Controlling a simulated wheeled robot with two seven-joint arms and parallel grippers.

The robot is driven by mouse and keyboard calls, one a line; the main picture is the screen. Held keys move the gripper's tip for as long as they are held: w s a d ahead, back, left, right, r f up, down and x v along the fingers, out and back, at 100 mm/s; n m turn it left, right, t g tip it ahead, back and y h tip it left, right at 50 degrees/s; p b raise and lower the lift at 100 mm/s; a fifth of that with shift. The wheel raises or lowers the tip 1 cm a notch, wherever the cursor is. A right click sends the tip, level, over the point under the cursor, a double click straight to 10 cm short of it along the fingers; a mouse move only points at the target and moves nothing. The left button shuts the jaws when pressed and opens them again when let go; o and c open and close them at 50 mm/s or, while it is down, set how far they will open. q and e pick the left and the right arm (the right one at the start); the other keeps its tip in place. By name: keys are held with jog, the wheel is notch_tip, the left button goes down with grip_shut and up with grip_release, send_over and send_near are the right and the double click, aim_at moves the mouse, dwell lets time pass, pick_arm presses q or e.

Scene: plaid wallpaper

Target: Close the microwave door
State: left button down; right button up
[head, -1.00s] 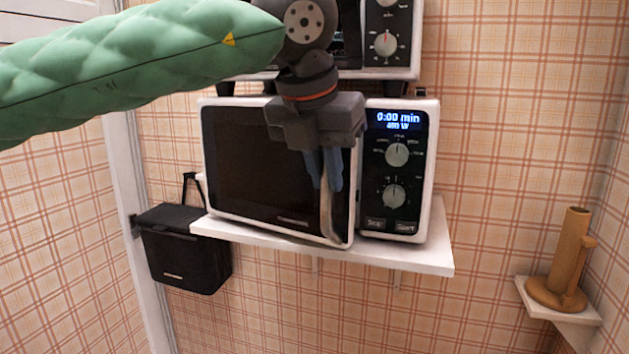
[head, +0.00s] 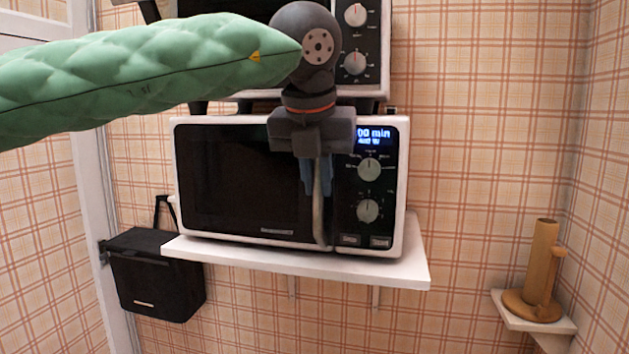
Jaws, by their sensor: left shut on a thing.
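The white microwave (head: 385,247) with a dark door (head: 240,180) stands on a white wall shelf. Its door looks flush, or nearly flush, with the control panel (head: 368,195). My left gripper (head: 319,188) hangs in front of the door's right side, with its blue fingers pointing down. It is shut on the upright door handle (head: 319,225), whose lower part shows below the fingers. The gripper body hides the upper handle and part of the display. My right gripper is not in view.
A second appliance (head: 372,50) stands just above the microwave. The white shelf (head: 290,262) sticks out below it. A black box (head: 155,280) hangs at lower left. A brown holder (head: 540,270) stands on a small corner shelf at right.

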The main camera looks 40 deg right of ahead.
pick_arm(q)
jog(key=shift+w+d+r, duration=0.15)
jog(key=shift+w+r, duration=0.05)
jog(key=shift+r, duration=0.05)
jog(key=c, duration=1.6)
grip_release()
jog(key=shift+o, duration=0.8)
jog(key=shift+d+f, duration=0.15)
